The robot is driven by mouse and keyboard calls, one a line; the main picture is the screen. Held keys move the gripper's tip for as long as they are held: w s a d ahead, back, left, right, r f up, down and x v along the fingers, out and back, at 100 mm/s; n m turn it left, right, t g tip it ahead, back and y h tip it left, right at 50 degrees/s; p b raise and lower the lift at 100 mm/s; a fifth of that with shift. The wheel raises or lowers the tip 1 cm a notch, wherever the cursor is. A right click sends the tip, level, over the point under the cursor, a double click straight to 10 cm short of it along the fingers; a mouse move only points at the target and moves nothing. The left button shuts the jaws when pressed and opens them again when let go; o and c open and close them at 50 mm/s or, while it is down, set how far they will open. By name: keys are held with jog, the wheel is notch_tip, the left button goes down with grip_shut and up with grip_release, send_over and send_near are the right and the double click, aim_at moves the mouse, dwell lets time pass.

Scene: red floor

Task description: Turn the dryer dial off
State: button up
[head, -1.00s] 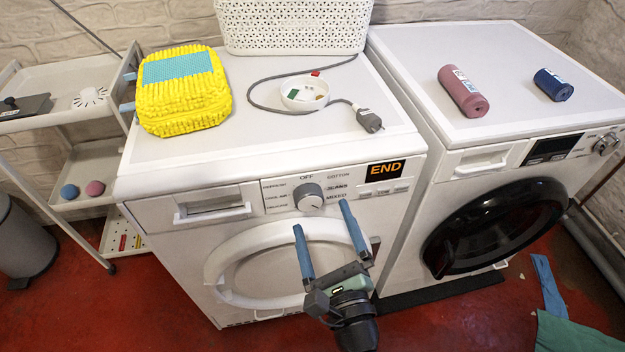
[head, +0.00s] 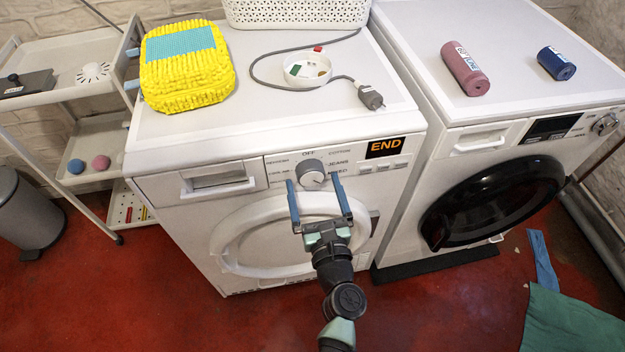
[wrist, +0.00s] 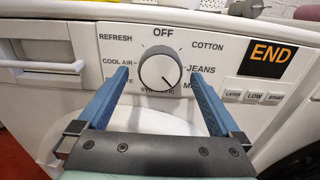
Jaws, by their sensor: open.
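The dryer dial (head: 311,174) is a round grey knob with a white face on the front panel of the left white machine, the dryer (head: 165,215). In the wrist view the dial (wrist: 160,68) has its dark pointer line aimed down and right, away from the OFF label (wrist: 163,33) above it. The dryer's display (wrist: 267,59) reads END. My gripper (head: 314,182) is open, with its blue fingers on either side of the dial. In the wrist view the fingers (wrist: 160,71) show gaps to the dial on both sides. Labels below the dial are partly hidden by the fingers.
A black-doored washer (head: 490,205) stands to the right. The dryer's round door (head: 232,235) is below the dial. A shelf cart (head: 62,95) stands at left.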

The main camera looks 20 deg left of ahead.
jog(key=shift+x, duration=0.85)
jog(key=c, duration=1.4)
jog(key=shift+o, duration=0.2)
jog(key=shift+f+n+b, duration=0.1)
jog(key=shift+n+b, duration=0.2)
